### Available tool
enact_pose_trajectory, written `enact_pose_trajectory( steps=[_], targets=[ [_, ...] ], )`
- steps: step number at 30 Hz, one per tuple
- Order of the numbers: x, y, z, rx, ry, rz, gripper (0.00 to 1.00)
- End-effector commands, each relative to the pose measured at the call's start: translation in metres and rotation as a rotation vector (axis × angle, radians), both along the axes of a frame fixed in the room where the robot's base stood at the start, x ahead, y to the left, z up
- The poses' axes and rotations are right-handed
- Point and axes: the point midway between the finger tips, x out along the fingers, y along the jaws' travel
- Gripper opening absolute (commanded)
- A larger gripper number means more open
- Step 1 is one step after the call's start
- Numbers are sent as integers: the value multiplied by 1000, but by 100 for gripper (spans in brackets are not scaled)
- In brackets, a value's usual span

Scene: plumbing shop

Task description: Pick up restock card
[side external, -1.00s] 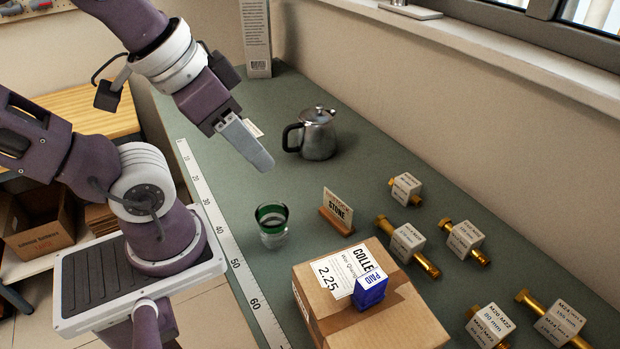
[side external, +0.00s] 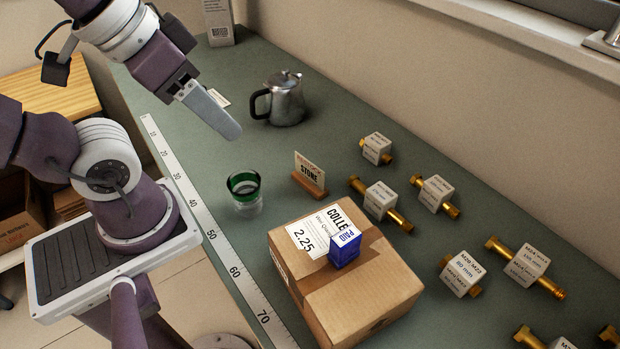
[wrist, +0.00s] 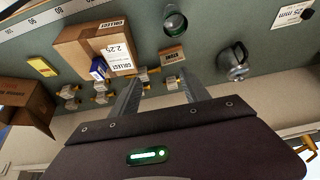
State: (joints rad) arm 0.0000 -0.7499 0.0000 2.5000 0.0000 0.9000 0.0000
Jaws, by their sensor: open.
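The restock card (side external: 309,169) is a small cream card with red and black print, upright in a wooden holder (side external: 309,186) on the green bench. It also shows in the wrist view (wrist: 172,55), beyond the fingers and between them. My gripper (side external: 226,128) is in the air above the bench, to the left of the card and apart from it. In the wrist view my gripper (wrist: 160,88) has its two fingers spread with nothing between them.
A green-rimmed glass (side external: 244,192) stands left of the card, and a metal pot (side external: 286,100) behind it. A cardboard box (side external: 375,285) with a blue PAID block (side external: 345,247) is in front. Several labelled bolts (side external: 381,198) lie to the right, near the wall.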

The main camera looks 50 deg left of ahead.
Motion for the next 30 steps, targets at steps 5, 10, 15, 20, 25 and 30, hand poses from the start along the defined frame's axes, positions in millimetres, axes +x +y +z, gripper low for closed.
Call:
enact_pose_trajectory(
  steps=[5,10,15,20,25,30],
  targets=[
    [4,0,-2,-15,31,22,54],
    [40,0,-24,-188,303,227,54],
    [94,16,-70,-500,633,552,54],
    [139,51,-136,-861,895,892,54],
    [160,87,-207,-1205,1068,1185,54],
    [163,101,-242,-1370,1130,1316,54]
  ],
)
